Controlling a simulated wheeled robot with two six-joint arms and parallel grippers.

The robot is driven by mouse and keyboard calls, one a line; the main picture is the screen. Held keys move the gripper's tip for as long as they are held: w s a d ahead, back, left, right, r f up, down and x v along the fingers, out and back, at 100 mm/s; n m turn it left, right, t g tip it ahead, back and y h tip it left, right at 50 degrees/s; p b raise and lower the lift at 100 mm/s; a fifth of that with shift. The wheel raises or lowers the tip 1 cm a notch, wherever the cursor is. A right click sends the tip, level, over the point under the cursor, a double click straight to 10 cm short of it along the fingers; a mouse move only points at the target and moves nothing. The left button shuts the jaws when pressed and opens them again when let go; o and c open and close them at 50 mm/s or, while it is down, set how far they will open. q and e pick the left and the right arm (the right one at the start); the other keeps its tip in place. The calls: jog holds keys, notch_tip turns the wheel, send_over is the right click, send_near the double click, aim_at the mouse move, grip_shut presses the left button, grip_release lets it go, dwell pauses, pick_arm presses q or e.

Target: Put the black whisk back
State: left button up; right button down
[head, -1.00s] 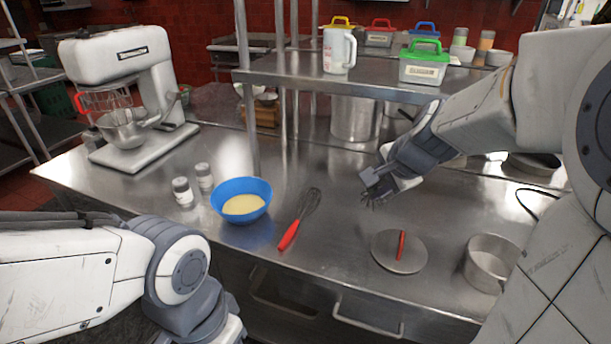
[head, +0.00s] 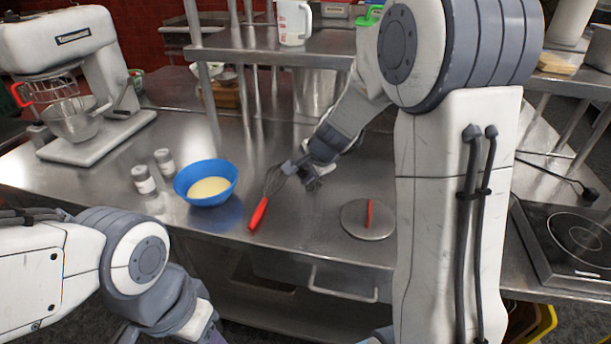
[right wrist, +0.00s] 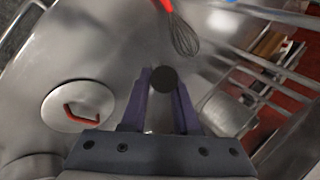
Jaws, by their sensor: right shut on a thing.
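My right gripper (head: 308,178) is low over the steel counter, just right of the wire end of a red-handled whisk (head: 260,212). In the right wrist view my right gripper (right wrist: 161,76) is shut on a dark, round-ended thing (right wrist: 163,79), seen end-on. It looks like the handle of the black whisk; the rest of it is hidden. The red-handled whisk (right wrist: 181,32) lies on the counter, outside the fingers. My left arm comes in at the lower left of the head view; its gripper is out of frame.
On the counter (head: 310,225) are a blue bowl (head: 206,184) with pale contents, two shakers, a round lid with a red handle (head: 368,220) and a stand mixer (head: 75,85). A shelf (head: 270,45) stands behind. An induction hob (head: 575,240) is at right.

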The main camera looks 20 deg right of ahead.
jog(key=shift+f, duration=0.15)
jog(key=c, duration=0.7)
grip_release()
jog(key=shift+o, duration=0.2)
